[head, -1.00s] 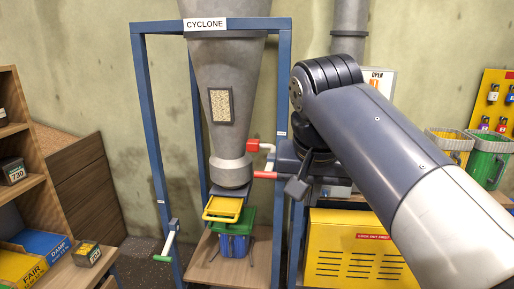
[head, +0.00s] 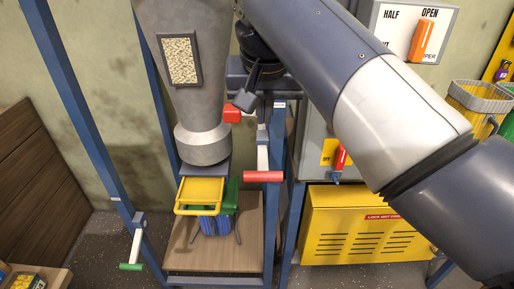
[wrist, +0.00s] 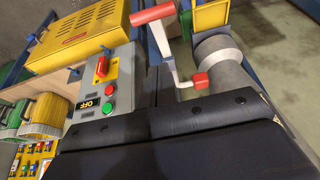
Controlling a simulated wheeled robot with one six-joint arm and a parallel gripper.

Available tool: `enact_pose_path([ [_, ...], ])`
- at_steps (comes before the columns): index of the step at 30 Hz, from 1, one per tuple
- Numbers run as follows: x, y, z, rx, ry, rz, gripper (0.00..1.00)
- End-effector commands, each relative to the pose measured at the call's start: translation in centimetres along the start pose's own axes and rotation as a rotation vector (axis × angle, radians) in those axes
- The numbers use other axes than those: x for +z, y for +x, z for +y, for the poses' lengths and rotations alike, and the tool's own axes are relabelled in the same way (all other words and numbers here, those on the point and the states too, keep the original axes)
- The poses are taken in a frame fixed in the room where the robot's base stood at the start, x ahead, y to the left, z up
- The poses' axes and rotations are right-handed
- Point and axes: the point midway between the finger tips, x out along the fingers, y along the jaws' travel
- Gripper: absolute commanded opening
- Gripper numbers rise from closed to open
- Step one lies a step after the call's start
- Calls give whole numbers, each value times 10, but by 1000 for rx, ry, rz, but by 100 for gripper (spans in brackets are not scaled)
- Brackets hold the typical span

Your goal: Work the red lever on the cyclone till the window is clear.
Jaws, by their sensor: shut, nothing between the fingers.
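The cyclone (head: 205,100) is a grey cone with a small window (head: 180,60) full of pale grain. A white crank-like lever with a red grip (head: 263,176) is on the blue post to its right, its grip hanging low. A red block (head: 231,114) sits beside the cyclone's neck; in the wrist view a white rod joins this block (wrist: 201,79) to the lever, whose red grip (wrist: 152,13) is at the top. My gripper (head: 262,80) is shut and empty, above the red grip and apart from it. Its fingertips are hard to make out.
A yellow tray (head: 201,192) and a blue-green bin (head: 215,222) stand under the spout. A green-handled crank (head: 131,266) is on the left post. A yellow vented box (head: 365,230) and a grey switch panel (head: 345,150) are at the right.

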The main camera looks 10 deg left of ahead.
Motion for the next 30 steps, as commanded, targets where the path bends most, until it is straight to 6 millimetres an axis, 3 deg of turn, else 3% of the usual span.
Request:
enact_pose_path([
  [14,0,6,0,1,0,-2,0],
  [17,0,18,0,2,0,-3,0],
  [30,4,105,0,1,-1,-3,0],
])
